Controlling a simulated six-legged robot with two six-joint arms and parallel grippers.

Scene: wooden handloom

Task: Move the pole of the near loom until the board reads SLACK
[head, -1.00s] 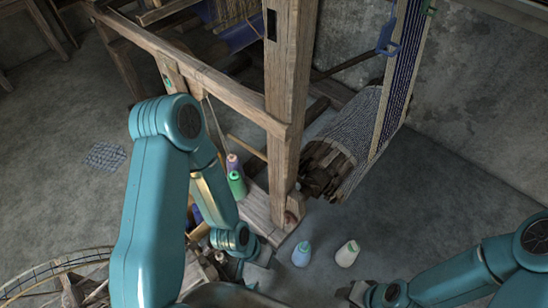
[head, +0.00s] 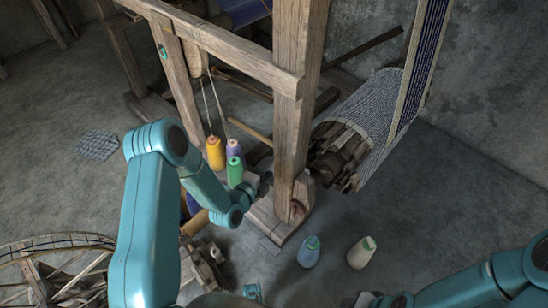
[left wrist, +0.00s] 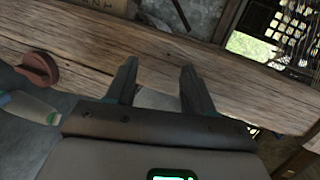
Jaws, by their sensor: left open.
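The near loom's wooden frame (head: 292,110) stands in the middle of the head view, with an upright post and a long rail. A thin wooden stick (head: 248,131) slants behind the post; I cannot tell whether it is the pole. No board with readable text shows. My left gripper (head: 264,186) is small and dark near the foot of the post. In the left wrist view its two fingers (left wrist: 158,88) are apart with nothing between them, in front of a wooden beam (left wrist: 235,85). My right gripper (head: 366,299) is at the bottom edge, its jaws unclear.
Yellow (head: 214,153), purple (head: 233,149) and green (head: 235,171) thread cones stand beside the loom. A spoked wheel (head: 55,268) is at lower left. Striped cloth (head: 375,100) hangs at right.

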